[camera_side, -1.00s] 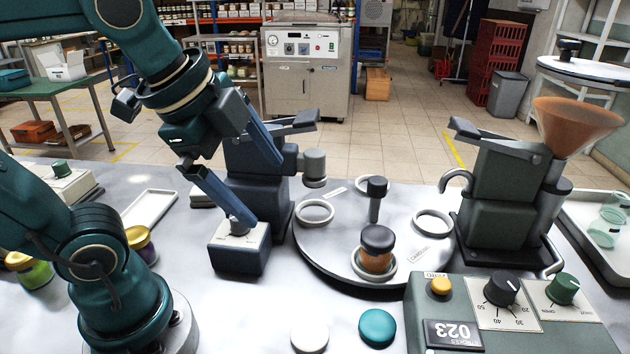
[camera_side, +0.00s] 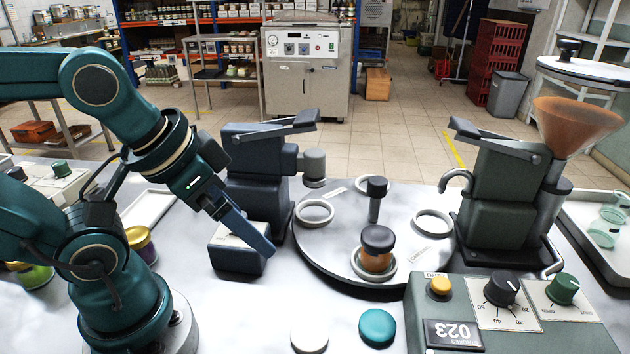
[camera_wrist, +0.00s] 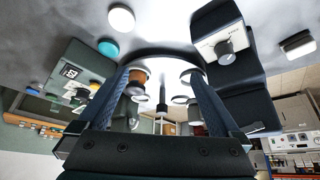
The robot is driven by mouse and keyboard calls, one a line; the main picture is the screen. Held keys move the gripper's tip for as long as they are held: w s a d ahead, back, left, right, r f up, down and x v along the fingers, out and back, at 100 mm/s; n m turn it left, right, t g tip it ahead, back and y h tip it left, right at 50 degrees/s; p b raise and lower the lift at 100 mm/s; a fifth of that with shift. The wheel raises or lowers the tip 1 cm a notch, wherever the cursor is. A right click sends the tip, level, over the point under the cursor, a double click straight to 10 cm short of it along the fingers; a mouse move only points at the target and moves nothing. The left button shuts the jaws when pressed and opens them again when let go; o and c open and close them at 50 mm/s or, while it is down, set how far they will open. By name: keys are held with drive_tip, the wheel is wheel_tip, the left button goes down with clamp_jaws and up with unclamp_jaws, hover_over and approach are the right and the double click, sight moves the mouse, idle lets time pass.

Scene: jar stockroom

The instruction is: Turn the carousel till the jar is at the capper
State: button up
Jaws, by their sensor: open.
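The carousel (camera_side: 335,255) is a round pale disc with several ring nests and a centre post with a dark knob (camera_side: 377,187). An orange-filled jar (camera_side: 377,262) with a dark top stands upright in the front nest; it also shows in the wrist view (camera_wrist: 137,80). A blue machine with a grey round head (camera_side: 314,165), seemingly the capper, stands at the carousel's back left. The jar is away from that head. My gripper (camera_side: 268,248) is open and empty, left of the carousel, its fingers in front of a small blue box (camera_side: 232,262). In the wrist view my gripper (camera_wrist: 160,75) frames the carousel.
A green machine with an orange funnel (camera_side: 575,125) stands right of the carousel. A green control box (camera_side: 500,320) with dials sits front right. A white disc (camera_side: 310,335) and a teal disc (camera_side: 377,327) lie in front. Lidded jars (camera_side: 140,243) stand by my arm.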

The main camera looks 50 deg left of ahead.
idle(0.4)
drive_tip(key=c, duration=0.4)
drive_tip(key=n+t+y, duration=0.2)
drive_tip(key=n+y, duration=0.3)
drive_tip(key=n, duration=0.2)
approach(378, 181)
drive_tip(key=x, duration=0.5)
drive_tip(key=shift+w+a+f, duration=0.1)
drive_tip(key=shift+w+a, duration=0.05)
drive_tip(key=shift+x, duration=2.5)
clamp_jaws()
